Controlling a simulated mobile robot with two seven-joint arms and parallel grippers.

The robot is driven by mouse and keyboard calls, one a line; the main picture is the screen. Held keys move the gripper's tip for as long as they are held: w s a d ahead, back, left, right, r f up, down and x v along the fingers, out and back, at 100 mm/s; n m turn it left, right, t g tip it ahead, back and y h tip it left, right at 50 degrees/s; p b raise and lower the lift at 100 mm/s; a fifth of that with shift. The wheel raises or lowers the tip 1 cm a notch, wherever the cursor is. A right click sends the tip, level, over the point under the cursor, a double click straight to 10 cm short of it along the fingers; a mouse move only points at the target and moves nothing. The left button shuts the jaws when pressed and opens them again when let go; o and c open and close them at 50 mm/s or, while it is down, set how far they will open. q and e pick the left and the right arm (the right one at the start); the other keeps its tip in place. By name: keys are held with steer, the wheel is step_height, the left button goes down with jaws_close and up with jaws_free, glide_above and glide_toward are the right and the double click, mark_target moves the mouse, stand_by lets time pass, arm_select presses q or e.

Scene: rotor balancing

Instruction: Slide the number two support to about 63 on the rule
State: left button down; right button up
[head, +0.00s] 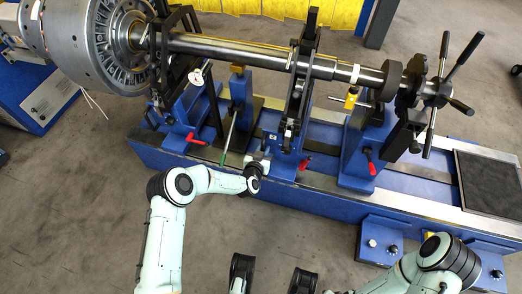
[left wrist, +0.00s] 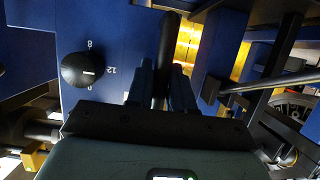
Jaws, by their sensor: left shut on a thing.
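My left gripper (head: 263,163) is at the front of the bed, beside the foot of the middle blue support (head: 279,132). In the left wrist view, the left gripper's fingers (left wrist: 163,88) are shut on an upright black bar (left wrist: 166,48). A blue panel with a black numbered knob (left wrist: 82,70) stands just left of it. I cannot read a support number in the head view. A pale strip (head: 408,207) runs along the bed's front edge; no rule marks are legible.
A long steel shaft (head: 225,47) with a large rotor (head: 90,40) lies across the supports. Another blue support (head: 365,150) stands to the right, with a red handle (head: 371,163). Control boxes (head: 381,242) stand in front.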

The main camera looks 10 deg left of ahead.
arm_select(q)
steer(key=shift+s+d, duration=0.1)
steer(key=shift+d, duration=1)
steer(key=c, duration=0.8)
jaws_free()
steer(key=shift+o, duration=0.2)
steer(key=shift+a, duration=0.1)
steer(key=shift+a, duration=0.1)
steer(key=s+p, duration=0.5)
steer(key=s, duration=0.2)
steer(key=shift+a, duration=0.25)
